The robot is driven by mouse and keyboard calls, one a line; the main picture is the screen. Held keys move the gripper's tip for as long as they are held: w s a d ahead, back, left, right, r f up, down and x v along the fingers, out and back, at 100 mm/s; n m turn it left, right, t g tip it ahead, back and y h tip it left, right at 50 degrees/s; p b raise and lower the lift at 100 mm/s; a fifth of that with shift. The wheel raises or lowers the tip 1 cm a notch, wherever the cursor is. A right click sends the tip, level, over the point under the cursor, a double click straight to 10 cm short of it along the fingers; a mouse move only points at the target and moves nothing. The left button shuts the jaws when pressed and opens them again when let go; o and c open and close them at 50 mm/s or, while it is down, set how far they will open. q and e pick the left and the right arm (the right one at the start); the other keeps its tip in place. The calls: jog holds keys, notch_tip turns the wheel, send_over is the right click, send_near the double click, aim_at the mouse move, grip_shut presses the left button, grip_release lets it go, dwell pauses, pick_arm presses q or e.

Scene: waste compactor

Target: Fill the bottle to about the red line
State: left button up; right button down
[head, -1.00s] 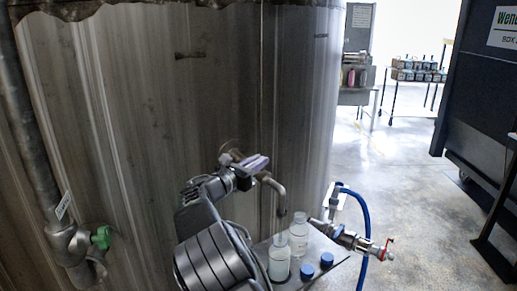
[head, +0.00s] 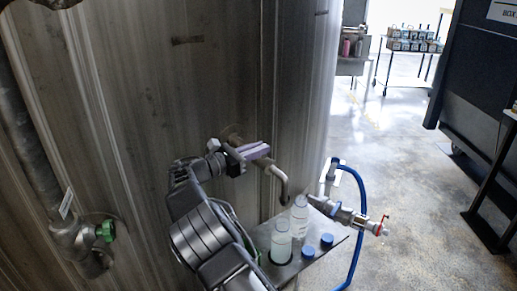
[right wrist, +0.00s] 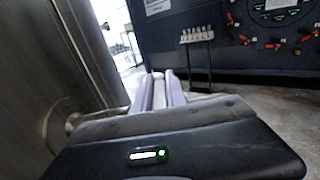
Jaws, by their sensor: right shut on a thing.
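My right gripper (head: 257,150) is at the tap on the tank wall, shut on the tap handle, which its purple-padded fingers mostly hide. In the right wrist view the fingers (right wrist: 160,92) point away from the camera. The curved metal spout (head: 281,184) bends down to the right of the gripper. A pale translucent bottle (head: 281,244) stands upright on a small shelf (head: 338,236), just below the spout. A second clear bottle (head: 299,217) stands right behind it. The red line and the liquid level are too small to make out. My left gripper is out of view.
Two blue caps (head: 308,252) (head: 326,240) lie on the shelf right of the bottles. A valve with a red handle (head: 381,226) and a blue hose (head: 361,215) stick out at the right. The tank wall (head: 150,90) fills the left; open floor lies right.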

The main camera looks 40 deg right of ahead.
jog(key=c, duration=1.4)
grip_release()
jog(key=shift+o, duration=0.2)
jog(key=shift+a, duration=0.1)
jog(key=a+b, duration=0.1)
jog(key=a, duration=0.6)
jog(key=shift+a+b, duration=0.3)
jog(key=shift+b, duration=0.1)
